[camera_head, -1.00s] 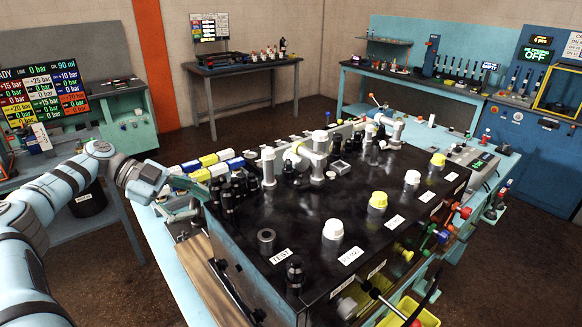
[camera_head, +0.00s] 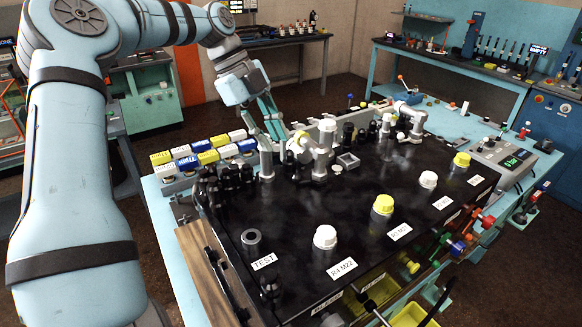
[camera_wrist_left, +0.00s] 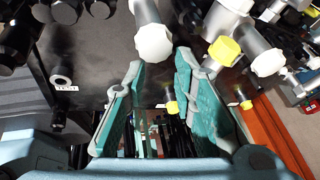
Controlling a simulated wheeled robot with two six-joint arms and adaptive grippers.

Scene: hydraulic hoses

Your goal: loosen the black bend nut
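My left gripper (camera_head: 262,132) reaches down from above at the far left side of the black bench top. In the left wrist view its two teal fingers (camera_wrist_left: 160,65) are apart with nothing gripped between them. A grey fitting with a white end (camera_wrist_left: 153,42) shows just past the fingertips, and a grey fitting with a yellow cap (camera_wrist_left: 223,50) is beside it. Black fittings (camera_wrist_left: 65,10) crowd the upper left of that view. In the head view, black fittings (camera_head: 222,186) stand left of the gripper. I cannot tell which is the black bend nut. My right gripper is not in view.
The black bench top (camera_head: 320,215) carries white and yellow capped ports along its front, including a white cap (camera_head: 325,237). Yellow, blue and white boxes (camera_head: 205,150) line the left edge. Grey upright fittings (camera_head: 325,135) stand close to the gripper. Clear surface lies in the middle.

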